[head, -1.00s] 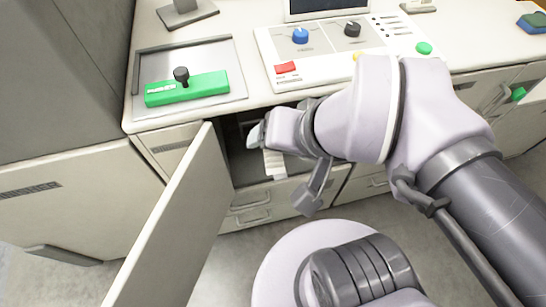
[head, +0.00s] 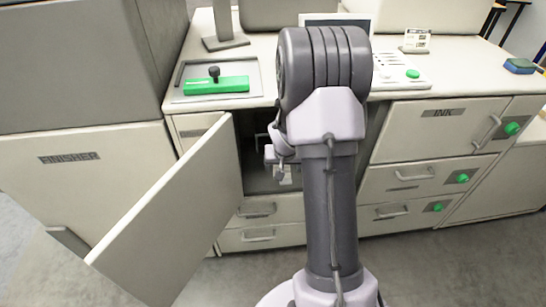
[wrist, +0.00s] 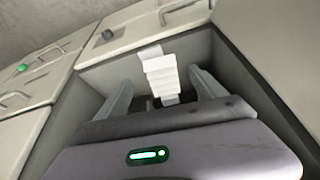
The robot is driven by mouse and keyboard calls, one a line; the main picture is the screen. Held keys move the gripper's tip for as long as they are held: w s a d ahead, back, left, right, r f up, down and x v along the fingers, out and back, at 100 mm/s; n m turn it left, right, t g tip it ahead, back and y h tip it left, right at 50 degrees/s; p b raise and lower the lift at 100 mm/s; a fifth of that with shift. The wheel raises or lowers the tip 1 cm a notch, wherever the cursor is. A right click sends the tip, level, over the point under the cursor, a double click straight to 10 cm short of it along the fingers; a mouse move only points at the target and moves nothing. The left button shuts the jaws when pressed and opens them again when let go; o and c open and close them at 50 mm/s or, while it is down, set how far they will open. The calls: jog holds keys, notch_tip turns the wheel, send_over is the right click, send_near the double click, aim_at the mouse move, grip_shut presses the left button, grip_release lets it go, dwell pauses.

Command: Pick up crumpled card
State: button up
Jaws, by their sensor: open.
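The crumpled card (wrist: 161,70) is a white, pleated strip inside the open cabinet. In the wrist view it lies between and just beyond the two fingers of my gripper (wrist: 159,80), which is open. I see clear gaps between the card and both fingers, so it does not look gripped. In the head view the card (head: 285,175) shows small below my gripper (head: 279,158), which is partly hidden by my arm at the cabinet opening.
The cabinet door (head: 170,215) stands wide open on the left. Drawers (head: 258,222) are below the opening, and an INK cabinet (head: 440,130) is on the right. Cabinet walls (wrist: 255,85) closely flank my gripper.

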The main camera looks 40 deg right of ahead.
aim_at(287, 169)
jog(key=w+d, duration=0.2)
jog(key=w, duration=0.1)
jog(key=shift+w+d, duration=0.1)
jog(key=shift+d, duration=0.05)
jog(key=b+x, duration=0.2)
jog(key=x, duration=0.3)
jog(key=shift+f, duration=0.1)
jog(key=shift+f+b, duration=0.2)
jog(key=shift+b, duration=0.4)
jog(key=c, duration=1.4)
